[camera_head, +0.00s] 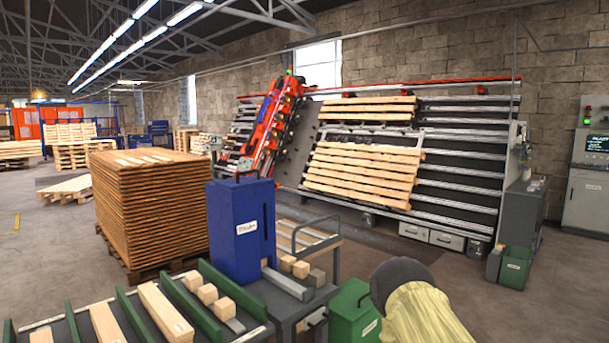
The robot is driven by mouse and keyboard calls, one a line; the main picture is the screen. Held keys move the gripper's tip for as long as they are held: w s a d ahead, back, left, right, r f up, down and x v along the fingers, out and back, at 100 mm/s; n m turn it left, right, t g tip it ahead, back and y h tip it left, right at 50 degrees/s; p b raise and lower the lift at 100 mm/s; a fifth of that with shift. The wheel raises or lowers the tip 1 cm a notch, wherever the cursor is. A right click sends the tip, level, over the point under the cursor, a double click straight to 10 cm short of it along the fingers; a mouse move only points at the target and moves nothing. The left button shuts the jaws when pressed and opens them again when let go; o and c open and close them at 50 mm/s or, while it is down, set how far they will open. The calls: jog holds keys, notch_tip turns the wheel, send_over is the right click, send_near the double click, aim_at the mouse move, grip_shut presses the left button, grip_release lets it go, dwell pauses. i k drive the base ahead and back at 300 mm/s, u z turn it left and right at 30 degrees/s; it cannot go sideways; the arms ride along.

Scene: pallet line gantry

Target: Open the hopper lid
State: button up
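A tall blue box (242,235) with a white label, likely the hopper, stands at the centre left on a dark bench. The label's text is too small to read. Its lid (238,183) appears to lie flat across the top, with a dark handle (237,175) standing up from it. I cannot see into the box. My gripper is not in view.
A bench with green dividers (225,287) and timber fills the lower left. A tall plank stack (150,205) stands behind. Open floor (545,300) lies right.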

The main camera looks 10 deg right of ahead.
aim_at(245, 181)
jog(key=z, duration=0.25)
jog(key=i, duration=1.1)
jog(key=u, duration=0.85)
